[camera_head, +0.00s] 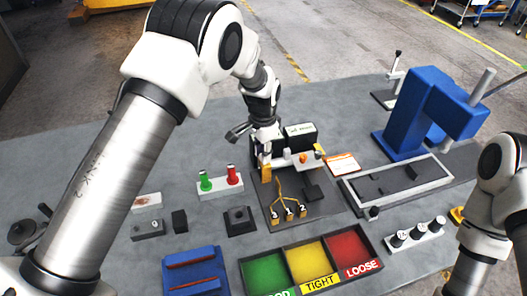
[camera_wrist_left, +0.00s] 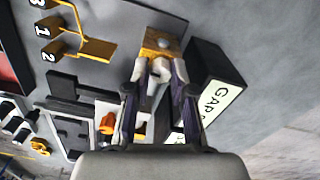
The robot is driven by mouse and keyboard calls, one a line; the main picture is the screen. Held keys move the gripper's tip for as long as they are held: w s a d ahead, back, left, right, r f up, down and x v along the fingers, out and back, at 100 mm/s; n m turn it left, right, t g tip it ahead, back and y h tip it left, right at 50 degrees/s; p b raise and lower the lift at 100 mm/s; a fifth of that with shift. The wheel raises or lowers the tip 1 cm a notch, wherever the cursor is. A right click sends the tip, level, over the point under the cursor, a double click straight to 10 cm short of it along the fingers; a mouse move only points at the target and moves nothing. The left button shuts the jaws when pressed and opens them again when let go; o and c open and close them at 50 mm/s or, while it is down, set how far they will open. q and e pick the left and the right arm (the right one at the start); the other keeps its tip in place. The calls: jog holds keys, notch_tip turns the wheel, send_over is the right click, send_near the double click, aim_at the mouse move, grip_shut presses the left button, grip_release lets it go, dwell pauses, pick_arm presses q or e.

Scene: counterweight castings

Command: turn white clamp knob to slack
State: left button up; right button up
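My left gripper (camera_head: 266,156) points down over the dark fixture plate in the head view, close to an orange-yellow block (camera_head: 267,173). In the left wrist view my left gripper (camera_wrist_left: 160,68) has its two fingers apart. A small whitish piece (camera_wrist_left: 154,74), which looks like the white clamp knob, lies between the fingertips, in front of the orange-yellow block (camera_wrist_left: 160,43). I cannot tell whether the fingers touch it. In the head view the gripper hides the knob. My right gripper is outside the views; only part of my right arm shows at the right edge.
A black gauge box (camera_wrist_left: 215,82) stands close beside the left fingers. An orange knob (camera_head: 303,158) sits just right of the gripper. Green, yellow and red bins (camera_head: 291,247) lie in front. A blue press (camera_head: 425,110) stands right.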

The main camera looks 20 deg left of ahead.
pick_arm(q)
jog(key=shift+o, duration=1.3)
jog(key=shift+s+f, duration=0.15)
jog(key=shift+a, duration=0.1)
notch_tip(320, 180, up, 12)
